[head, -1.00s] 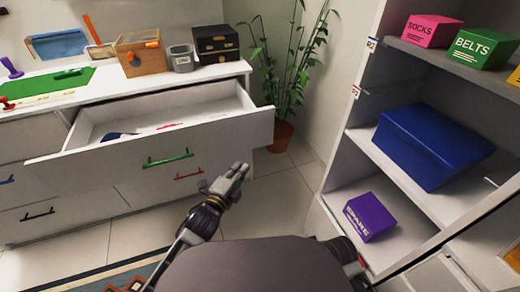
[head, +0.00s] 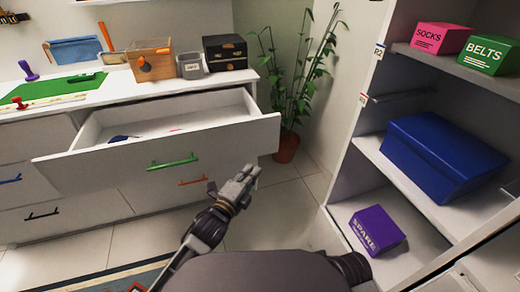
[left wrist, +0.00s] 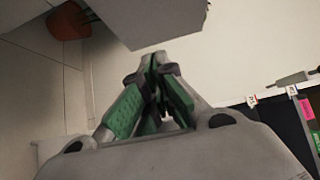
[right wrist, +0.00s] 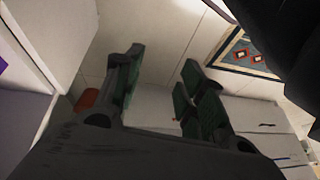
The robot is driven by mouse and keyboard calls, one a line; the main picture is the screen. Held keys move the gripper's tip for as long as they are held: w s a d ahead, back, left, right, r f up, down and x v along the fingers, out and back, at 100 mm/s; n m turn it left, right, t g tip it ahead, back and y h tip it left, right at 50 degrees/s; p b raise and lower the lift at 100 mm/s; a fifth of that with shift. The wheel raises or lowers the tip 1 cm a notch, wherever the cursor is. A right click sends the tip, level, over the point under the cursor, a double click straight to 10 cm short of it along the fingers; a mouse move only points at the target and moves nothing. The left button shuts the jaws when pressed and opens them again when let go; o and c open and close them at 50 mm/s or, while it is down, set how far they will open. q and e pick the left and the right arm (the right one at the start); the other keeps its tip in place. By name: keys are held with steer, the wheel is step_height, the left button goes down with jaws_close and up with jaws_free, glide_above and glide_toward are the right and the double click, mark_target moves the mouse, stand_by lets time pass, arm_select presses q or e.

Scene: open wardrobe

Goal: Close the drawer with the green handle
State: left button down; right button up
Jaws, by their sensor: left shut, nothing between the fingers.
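The white drawer (head: 110,163) with the green handle (head: 172,162) stands pulled out of the white dresser, showing a few small items inside. My left gripper (head: 252,172) is below and right of the green handle in the head view, in front of the drawer's right part and apart from the handle. In the left wrist view its green-padded fingers (left wrist: 158,62) are together with nothing between them, and a white panel edge hangs just beyond. My right gripper (right wrist: 160,75) shows only in the right wrist view, fingers apart and empty.
A potted plant (head: 287,145) stands right of the drawer. Shelves at right hold a blue box (head: 440,155) and a purple box (head: 375,230). A wooden box (head: 150,62) and a black case (head: 225,52) sit on the dresser top. The floor in front is tiled.

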arm_select(q)
steer(key=shift+b+x, duration=0.6)
steer(key=shift+x, duration=1.4)
steer(key=b, duration=0.2)
glide_toward(266, 140)
steer(key=shift+w+d, duration=0.75)
steer(key=shift+d, duration=0.85)
steer(key=shift+w+a+b, duration=0.2)
steer(key=shift+w+b, duration=0.1)
steer(key=shift+w, duration=0.3)
steer(key=shift+w+a+b, duration=0.2)
steer(key=shift+w+b, duration=0.05)
steer(key=shift+w, duration=0.35)
arm_select(e)
step_height(266, 140, down, 10)
steer(key=a+t+y, duration=0.1)
steer(key=a, duration=0.1)
steer(key=shift+w+a+r+m, duration=0.15)
steer(key=shift+w+r+m, duration=0.05)
steer(key=shift+w+m, duration=0.1)
steer(key=shift+w+r+t, duration=0.1)
steer(key=shift+r+t, duration=0.1)
steer(key=shift+t, duration=0.1)
arm_select(q)
steer(key=shift+w, duration=0.15)
